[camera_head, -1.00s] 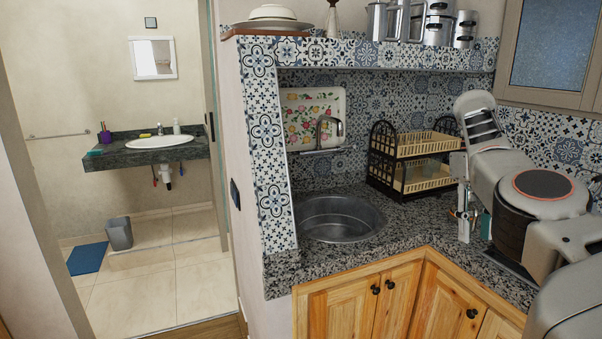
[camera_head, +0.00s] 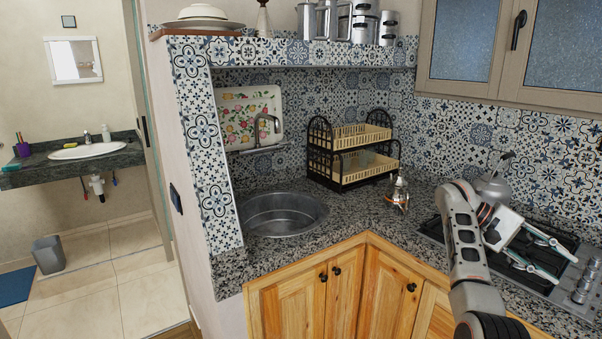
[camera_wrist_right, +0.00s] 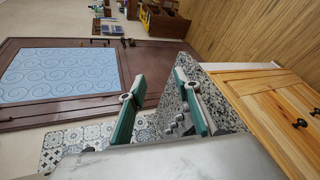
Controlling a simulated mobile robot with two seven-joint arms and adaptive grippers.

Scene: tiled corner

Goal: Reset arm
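My right arm rises from the bottom right of the head view, bent over the counter's front edge. Its gripper (camera_head: 566,268) points right and slightly down, over the hob (camera_head: 528,284) as seen from the head. Its two fingers are spread apart with nothing between them. In the right wrist view the gripper (camera_wrist_right: 161,76) also shows its green-lined fingers apart and empty, with the speckled counter and hob knobs behind. My left gripper is not in view.
A kettle (camera_head: 493,188) stands behind the gripper. A dish rack (camera_head: 352,181) and sink (camera_head: 283,214) are farther left. Wooden cabinets (camera_head: 345,290) are below.

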